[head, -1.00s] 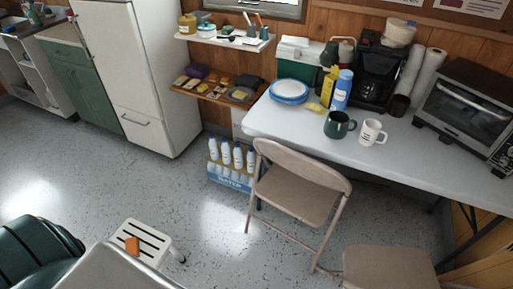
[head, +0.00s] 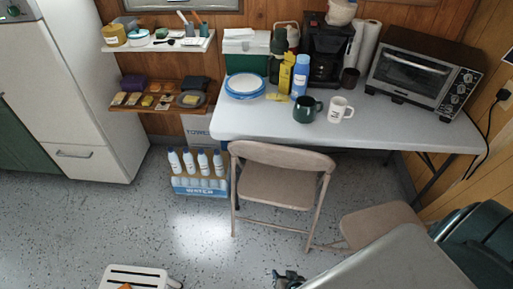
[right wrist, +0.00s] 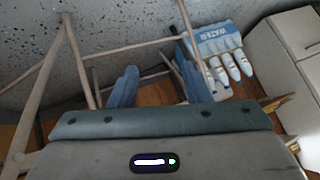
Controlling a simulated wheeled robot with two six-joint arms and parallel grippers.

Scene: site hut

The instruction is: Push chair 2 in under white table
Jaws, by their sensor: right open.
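Two beige folding chairs show in the head view; no number on either can be read. One chair (head: 275,187) stands at the front of the white table (head: 228,126), its backrest towards me and close to the table edge. The other chair (head: 378,223) is further right and nearer me, its seat partly hidden by my arm. My right gripper (head: 288,278) is at the bottom edge, in front of the chairs and apart from them. In the right wrist view the right gripper (right wrist: 160,86) is open with blue fingers, and chair legs show beyond it. My left gripper is out of view.
A pack of water bottles (head: 199,185) stands left of the first chair. A white step stool (head: 138,277) is at the bottom left. A toaster oven (head: 420,80), mugs and plates are on the table. Open speckled floor lies between stool and chairs.

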